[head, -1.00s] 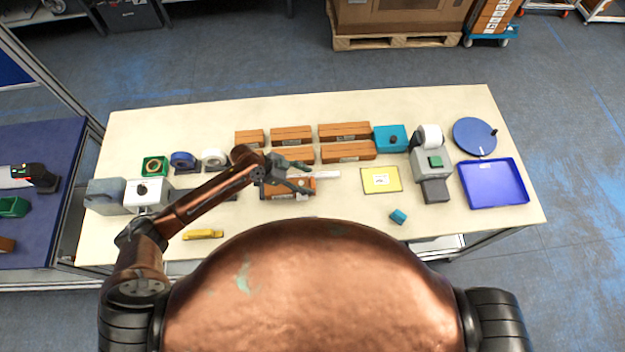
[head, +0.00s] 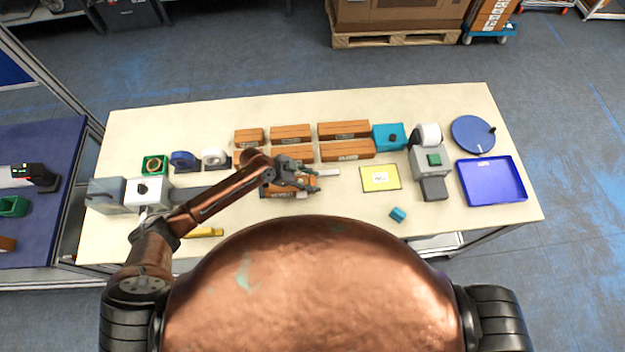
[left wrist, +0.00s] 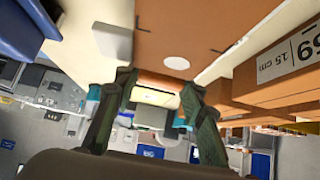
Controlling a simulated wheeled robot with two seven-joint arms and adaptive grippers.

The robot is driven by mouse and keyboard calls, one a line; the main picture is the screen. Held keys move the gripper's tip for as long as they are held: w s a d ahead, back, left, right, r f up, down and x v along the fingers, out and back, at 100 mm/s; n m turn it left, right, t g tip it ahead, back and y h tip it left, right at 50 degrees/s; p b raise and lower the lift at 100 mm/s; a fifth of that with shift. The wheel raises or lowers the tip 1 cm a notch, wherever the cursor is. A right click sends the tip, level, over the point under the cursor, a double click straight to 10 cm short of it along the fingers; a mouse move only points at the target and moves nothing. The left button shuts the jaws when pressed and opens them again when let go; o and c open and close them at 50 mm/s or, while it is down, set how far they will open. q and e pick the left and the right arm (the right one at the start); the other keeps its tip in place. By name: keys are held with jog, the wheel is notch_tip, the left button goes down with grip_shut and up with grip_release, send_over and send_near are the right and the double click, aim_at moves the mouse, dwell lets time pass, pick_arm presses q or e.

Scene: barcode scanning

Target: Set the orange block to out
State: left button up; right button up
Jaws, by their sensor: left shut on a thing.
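The orange block (head: 312,183) shows as a small patch between the fingers of my left gripper (head: 313,182), at the right end of a low orange-brown unit (head: 284,193) with a label along its front. My left gripper is shut on the block; its fingers and arm hide most of it. In the left wrist view, the gripper's dark fingers (left wrist: 153,98) stand below an orange surface (left wrist: 180,35) with a white round spot. I cannot tell there which part is the block. My right gripper is not in view.
Orange-brown boxes (head: 343,130) stand in two rows behind the gripper. A yellow card (head: 380,178), teal block (head: 398,214), grey label printer (head: 430,160) and blue tray (head: 492,181) lie to the right. A yellow object (head: 207,232) is partly behind my arm. Bare table surrounds the card.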

pick_arm(q)
grip_shut()
jog(key=shift+d, duration=0.1)
jog(key=d, duration=0.2)
jog(key=d+b, duration=0.1)
jog(key=d, duration=0.2)
jog(key=d+b, duration=0.1)
jog(key=d, duration=0.2)
jog(key=shift+w+f, duration=0.1)
jog(key=shift+w, duration=0.25)
jog(key=shift+d, duration=0.15)
jog(key=shift+s, duration=0.1)
